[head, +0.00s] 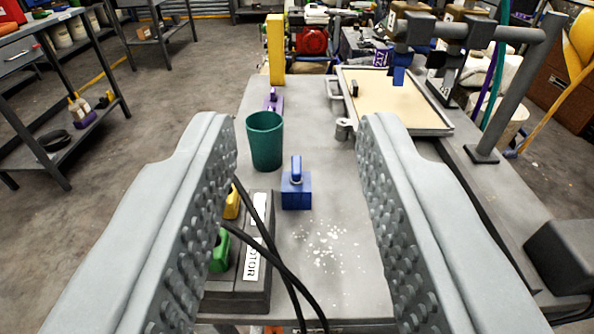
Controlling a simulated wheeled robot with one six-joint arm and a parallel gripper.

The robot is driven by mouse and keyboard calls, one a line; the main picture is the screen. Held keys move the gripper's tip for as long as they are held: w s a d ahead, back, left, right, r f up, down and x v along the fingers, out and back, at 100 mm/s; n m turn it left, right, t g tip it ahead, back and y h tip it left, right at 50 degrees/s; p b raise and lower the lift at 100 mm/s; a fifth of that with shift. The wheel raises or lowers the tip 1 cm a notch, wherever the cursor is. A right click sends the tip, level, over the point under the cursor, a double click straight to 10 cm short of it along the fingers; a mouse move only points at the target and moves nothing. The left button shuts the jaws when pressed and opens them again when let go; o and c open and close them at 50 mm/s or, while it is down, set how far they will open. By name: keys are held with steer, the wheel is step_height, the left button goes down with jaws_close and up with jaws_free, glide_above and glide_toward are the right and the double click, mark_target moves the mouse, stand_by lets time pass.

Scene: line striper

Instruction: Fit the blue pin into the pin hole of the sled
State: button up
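The blue pin (296,168) stands upright in a blue block (297,194) in the middle of the grey workbench (325,235). My gripper (301,120) is wide open, with one finger on each side of the view. In the picture, the pin and its block show between the two fingers, and neither finger touches them. I cannot make out the sled or its pin hole for certain. A small blue part (398,76) hangs from a grey beam over a tan-surfaced tray (440,126) at the back right.
A green cup (265,140) stands just behind and left of the blue block. A dark box with a MOTOR label (257,238), yellow and green connectors and black cables sits at front left. A yellow post (275,50) stands at the back.

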steer(key=g, duration=1.7)
glide_above(297, 164)
step_height(297, 164, down, 12)
steer(key=shift+f, duration=4.9)
jaws_close()
